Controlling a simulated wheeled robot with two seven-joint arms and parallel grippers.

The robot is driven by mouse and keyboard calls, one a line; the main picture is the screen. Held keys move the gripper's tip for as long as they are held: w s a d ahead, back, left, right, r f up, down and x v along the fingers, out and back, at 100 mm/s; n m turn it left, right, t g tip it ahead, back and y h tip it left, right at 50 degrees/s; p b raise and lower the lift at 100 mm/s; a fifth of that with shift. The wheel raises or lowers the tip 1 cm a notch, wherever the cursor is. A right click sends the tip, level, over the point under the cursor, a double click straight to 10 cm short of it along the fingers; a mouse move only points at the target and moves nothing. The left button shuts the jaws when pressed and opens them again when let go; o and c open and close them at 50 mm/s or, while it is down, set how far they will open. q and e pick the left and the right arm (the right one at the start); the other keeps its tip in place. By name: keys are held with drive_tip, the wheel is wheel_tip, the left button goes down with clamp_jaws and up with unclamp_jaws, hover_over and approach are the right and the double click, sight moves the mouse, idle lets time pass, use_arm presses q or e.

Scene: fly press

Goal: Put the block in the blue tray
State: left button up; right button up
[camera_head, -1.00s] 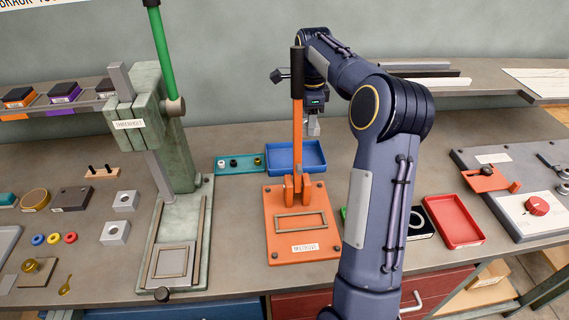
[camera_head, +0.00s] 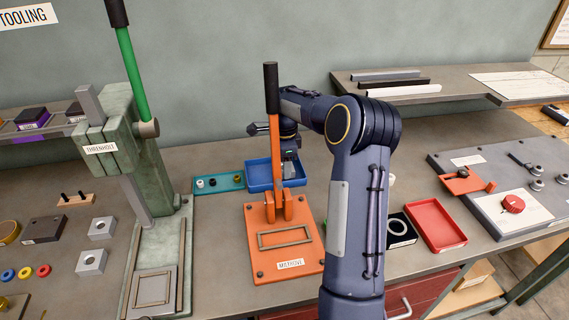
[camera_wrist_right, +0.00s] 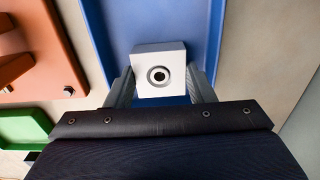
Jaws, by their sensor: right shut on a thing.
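The block (camera_wrist_right: 158,54), pale grey with a round dark hole, is between the fingers of my right gripper (camera_wrist_right: 161,84) in the right wrist view. The gripper is shut on it. The blue tray (camera_head: 262,188) lies behind the orange press in the head view. The blue tray floor (camera_wrist_right: 115,22) shows below and around the block in the right wrist view. In the head view, my right gripper (camera_head: 289,168) is low over the tray's right part. I cannot tell whether the block touches the tray floor. My left gripper is not in view.
The orange press (camera_head: 284,238) stands in front of the tray, its lever (camera_head: 273,140) upright. A teal tray (camera_head: 218,184) with small parts adjoins on the left. The tall green press (camera_head: 150,200) stands further left. A red tray (camera_head: 435,224) lies to the right.

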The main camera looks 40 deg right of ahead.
drive_tip(key=shift+f, duration=0.15)
drive_tip(key=o, duration=1.1)
wheel_tip(320, 180, up, 12)
drive_tip(key=shift+r, duration=0.2)
drive_tip(key=shift+s, duration=0.1)
